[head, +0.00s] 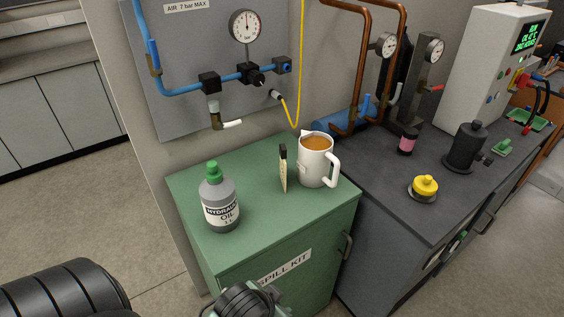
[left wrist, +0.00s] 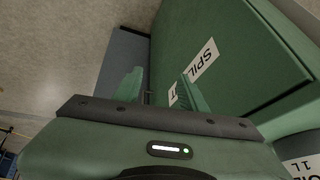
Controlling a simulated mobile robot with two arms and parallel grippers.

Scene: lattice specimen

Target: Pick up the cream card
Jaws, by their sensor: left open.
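The cream card (head: 283,178) stands upright on the green spill kit cabinet (head: 255,172), seen nearly edge-on in the head view, with a black piece at its top. It is just left of the white mug (head: 314,165); I cannot tell if they touch. My left gripper (left wrist: 160,88) is open and empty in the left wrist view, in front of the cabinet's labelled front. In the head view, part of my left arm shows at the bottom edge, below the cabinet top and away from the card. The card is not in the left wrist view. My right gripper is not in view.
A grey hydraulic oil bottle (head: 219,203) with a green cap stands at the cabinet's front left. A dark bench (head: 385,195) with a yellow knob (head: 425,186) adjoins on the right. A yellow hose (head: 300,70) hangs behind.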

